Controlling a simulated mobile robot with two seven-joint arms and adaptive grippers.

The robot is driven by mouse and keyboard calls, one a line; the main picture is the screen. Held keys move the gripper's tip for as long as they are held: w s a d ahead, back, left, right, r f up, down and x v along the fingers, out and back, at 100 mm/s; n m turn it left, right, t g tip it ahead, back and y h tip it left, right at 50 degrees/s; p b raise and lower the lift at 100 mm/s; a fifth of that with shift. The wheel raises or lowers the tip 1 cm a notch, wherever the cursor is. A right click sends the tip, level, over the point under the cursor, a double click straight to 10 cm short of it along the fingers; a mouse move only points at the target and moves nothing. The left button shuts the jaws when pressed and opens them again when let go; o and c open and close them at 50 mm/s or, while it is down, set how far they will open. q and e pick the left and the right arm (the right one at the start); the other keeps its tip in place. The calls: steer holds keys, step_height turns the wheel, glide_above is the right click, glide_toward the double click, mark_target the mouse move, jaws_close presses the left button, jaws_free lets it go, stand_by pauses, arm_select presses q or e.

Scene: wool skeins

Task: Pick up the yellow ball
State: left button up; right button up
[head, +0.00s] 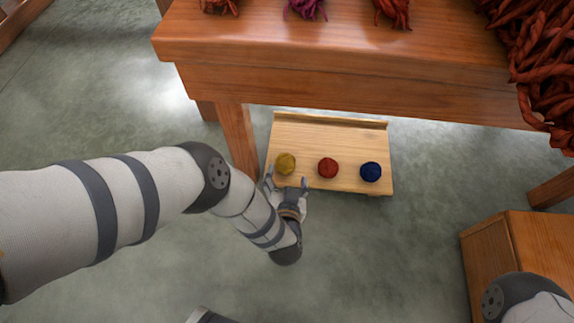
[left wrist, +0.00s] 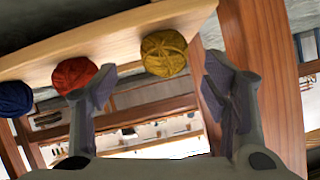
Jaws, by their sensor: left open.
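The yellow ball (head: 285,163) sits at the left end of a low wooden board (head: 340,134), in a row with a red ball and a blue ball. My left gripper (head: 286,183) is open and empty at the board's front edge, just in front of the yellow ball. In the left wrist view the yellow ball (left wrist: 165,53) lies ahead between the two spread fingers (left wrist: 160,85), apart from them. The right gripper is not in view.
The red ball (head: 328,168) and blue ball (head: 371,172) lie to the right on the board. A wooden table (head: 330,75) with wool skeins stands above and behind; its leg (head: 237,142) is left of the board. A wooden box (head: 515,250) stands at lower right.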

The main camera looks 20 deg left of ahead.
mark_target(286, 167)
arm_select(q)
steer(key=b+x, duration=0.1)
steer(key=x, duration=0.1)
steer(key=b+x, duration=0.2)
steer(key=x, duration=0.1)
steer(key=shift+w+a+r, duration=0.25)
steer(key=shift+w+a, duration=0.05)
steer(key=shift+w, duration=0.05)
steer(key=c, duration=1.2)
steer(key=shift+o, duration=0.2)
steer(key=shift+r, duration=0.1)
